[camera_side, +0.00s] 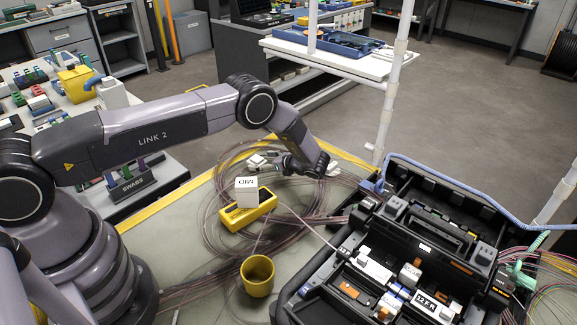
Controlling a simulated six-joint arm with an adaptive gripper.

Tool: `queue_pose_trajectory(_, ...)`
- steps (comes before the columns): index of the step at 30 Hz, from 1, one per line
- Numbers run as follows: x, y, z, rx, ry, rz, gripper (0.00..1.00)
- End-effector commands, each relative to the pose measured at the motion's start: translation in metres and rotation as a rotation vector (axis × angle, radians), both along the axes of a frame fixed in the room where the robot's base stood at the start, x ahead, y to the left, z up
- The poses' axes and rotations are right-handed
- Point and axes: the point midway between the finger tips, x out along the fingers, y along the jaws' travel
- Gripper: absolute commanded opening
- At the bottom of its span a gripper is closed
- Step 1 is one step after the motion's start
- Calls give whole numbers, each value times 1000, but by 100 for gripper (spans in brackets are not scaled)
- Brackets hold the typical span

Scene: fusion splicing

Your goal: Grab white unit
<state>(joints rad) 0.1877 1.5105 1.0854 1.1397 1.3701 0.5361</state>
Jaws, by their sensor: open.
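A white box-shaped unit (246,193) with dark lettering near its top stands on a yellow block (248,212) on the work table. My gripper (262,163) is behind and slightly right of the white unit, at the end of my bent arm. It is open, and its small fingers appear apart from the unit. The wrist partly hides the gripper's details, and I cannot make out anything between the fingers.
Loops of thin reddish cable (215,232) lie around the yellow block. A yellow cup (257,276) stands in front. An open black case (335,262) full of parts fills the right. A white post (391,90) rises behind it.

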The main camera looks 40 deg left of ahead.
Motion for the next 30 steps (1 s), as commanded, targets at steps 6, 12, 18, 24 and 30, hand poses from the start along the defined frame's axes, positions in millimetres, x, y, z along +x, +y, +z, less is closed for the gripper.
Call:
queue_pose_trajectory(6, -4, 32, -12, 1, 1, 4, 76)
queue_pose_trajectory(12, -4, 37, -14, 0, -1, 1, 76)
queue_pose_trajectory(18, -4, 36, -13, 0, -1, 1, 58)
queue_pose_trajectory(24, -4, 36, -13, 0, -1, 1, 32)
queue_pose_trajectory(30, -4, 36, -13, 0, -1, 1, 9)
